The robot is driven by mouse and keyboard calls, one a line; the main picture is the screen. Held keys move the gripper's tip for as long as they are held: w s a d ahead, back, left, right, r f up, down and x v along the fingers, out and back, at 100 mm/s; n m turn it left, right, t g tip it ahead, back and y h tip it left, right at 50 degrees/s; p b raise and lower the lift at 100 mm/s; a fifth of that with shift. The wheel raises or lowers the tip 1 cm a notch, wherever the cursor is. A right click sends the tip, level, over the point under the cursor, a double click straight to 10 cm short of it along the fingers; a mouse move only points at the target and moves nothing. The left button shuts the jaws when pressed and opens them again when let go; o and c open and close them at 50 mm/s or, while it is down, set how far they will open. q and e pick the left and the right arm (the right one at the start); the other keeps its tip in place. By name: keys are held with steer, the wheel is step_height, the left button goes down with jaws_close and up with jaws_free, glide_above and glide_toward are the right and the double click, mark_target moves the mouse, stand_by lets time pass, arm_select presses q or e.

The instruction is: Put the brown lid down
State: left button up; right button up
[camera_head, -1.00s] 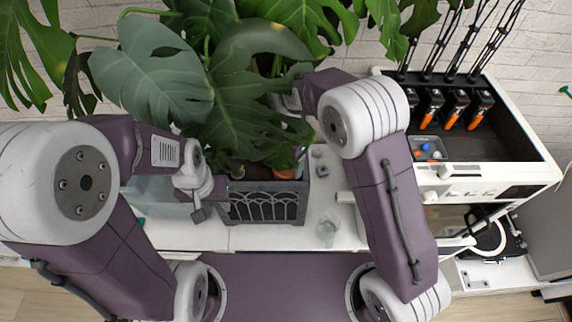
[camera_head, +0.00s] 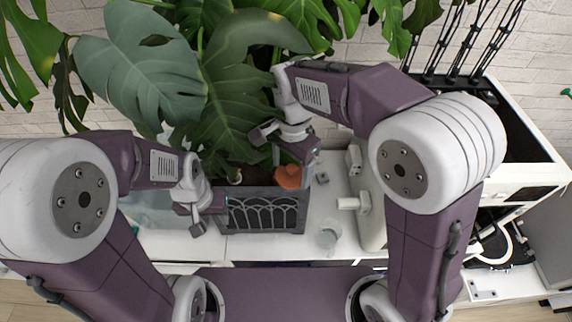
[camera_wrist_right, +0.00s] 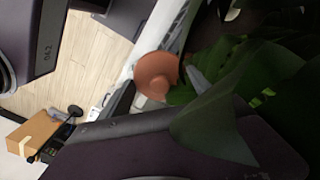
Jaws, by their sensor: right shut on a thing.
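In the right wrist view the lid (camera_wrist_right: 156,76) is round with a raised knob, beside leaves. My right gripper is shut on it; the finger contact is not clearly visible. Whether the lid touches anything beneath cannot be told. My left gripper (camera_head: 207,210) is at the left end of the planter, apart from the lid; its finger gap is not clear.
The dark planter (camera_head: 264,212) with an arched front stands on the white worktop (camera_head: 255,246). Large leaves (camera_head: 150,75) hang over it. A white machine (camera_head: 535,172) is at the right.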

steer(key=s+r+n, duration=0.1)
steer(key=s+r+n+b, duration=0.1)
steer(key=r+n, duration=0.1)
steer(key=s+r+n, duration=0.1)
steer(key=shift+s+d+r, duration=0.1)
steer(key=shift+d+r, duration=0.15)
steer(key=shift+d, duration=0.05)
steer(key=w+d+f+n+b, duration=0.2)
steer(key=w+f+n+b, duration=0.15)
steer(key=w+b, duration=0.3)
steer(key=m+b, duration=0.3)
steer(key=b, duration=0.8)
glide_above(321, 208)
step_height(321, 208, down, 35)
steer(key=shift+r, duration=0.15)
steer(key=shift+w+f, duration=0.1)
steer(key=shift+f, duration=2.5)
